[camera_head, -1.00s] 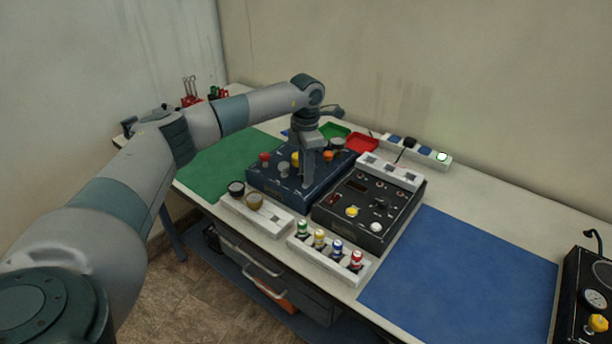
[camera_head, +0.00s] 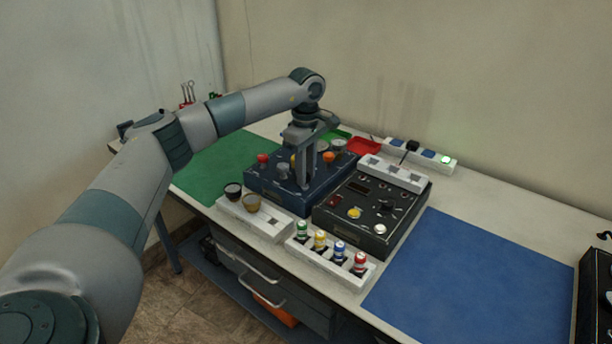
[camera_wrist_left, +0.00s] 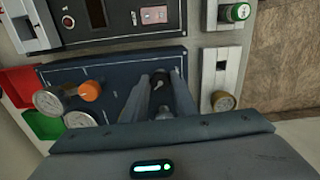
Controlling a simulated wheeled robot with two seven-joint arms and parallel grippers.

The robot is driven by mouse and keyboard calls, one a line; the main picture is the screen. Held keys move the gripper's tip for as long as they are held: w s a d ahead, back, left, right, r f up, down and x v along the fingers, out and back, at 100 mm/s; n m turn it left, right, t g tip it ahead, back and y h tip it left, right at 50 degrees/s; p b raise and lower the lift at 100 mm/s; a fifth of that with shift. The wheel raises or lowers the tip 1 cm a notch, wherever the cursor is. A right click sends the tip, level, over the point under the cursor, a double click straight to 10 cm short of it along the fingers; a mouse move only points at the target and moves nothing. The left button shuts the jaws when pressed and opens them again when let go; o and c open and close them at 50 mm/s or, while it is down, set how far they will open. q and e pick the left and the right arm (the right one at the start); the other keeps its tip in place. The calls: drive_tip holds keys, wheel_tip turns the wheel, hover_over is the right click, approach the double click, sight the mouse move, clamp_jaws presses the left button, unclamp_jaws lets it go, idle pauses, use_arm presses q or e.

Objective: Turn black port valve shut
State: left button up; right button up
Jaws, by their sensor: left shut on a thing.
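The dark blue trainer box (camera_head: 262,187) stands at the middle of the bench, with red, grey, yellow and orange knobs on top. My left gripper (camera_head: 304,184) points down onto it, near its front right part. In the left wrist view, the black port valve (camera_wrist_left: 160,78) is a dark knob between the fingertips of my left gripper (camera_wrist_left: 160,84), which are shut on it. A grey knob (camera_wrist_left: 163,113) shows between the fingers, closer to the palm. In the head view the gripper hides the black valve. My right gripper is in neither view.
A black panel box (camera_head: 342,222) stands close to the right of the blue box. Gauges (camera_wrist_left: 48,102) and an orange knob (camera_wrist_left: 90,91) share the blue box. A blue mat (camera_head: 470,270) lies clear.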

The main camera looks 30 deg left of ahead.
use_arm(q)
drive_tip(key=m+b, duration=0.1)
drive_tip(key=m, duration=0.2)
drive_tip(key=shift+m, duration=0.4)
drive_tip(key=m+b, duration=0.1)
drive_tip(key=m, duration=0.3)
drive_tip(key=shift+m, duration=0.3)
drive_tip(key=shift+r+m, duration=0.1)
drive_tip(key=shift+m, duration=0.5)
drive_tip(key=shift+a, duration=0.1)
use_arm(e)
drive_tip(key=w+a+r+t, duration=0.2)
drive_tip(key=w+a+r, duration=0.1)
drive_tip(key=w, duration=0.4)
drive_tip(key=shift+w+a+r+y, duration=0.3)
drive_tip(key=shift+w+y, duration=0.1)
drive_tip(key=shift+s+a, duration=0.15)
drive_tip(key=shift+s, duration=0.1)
use_arm(q)
drive_tip(key=o, duration=1)
drive_tip(key=shift+o, duration=0.2)
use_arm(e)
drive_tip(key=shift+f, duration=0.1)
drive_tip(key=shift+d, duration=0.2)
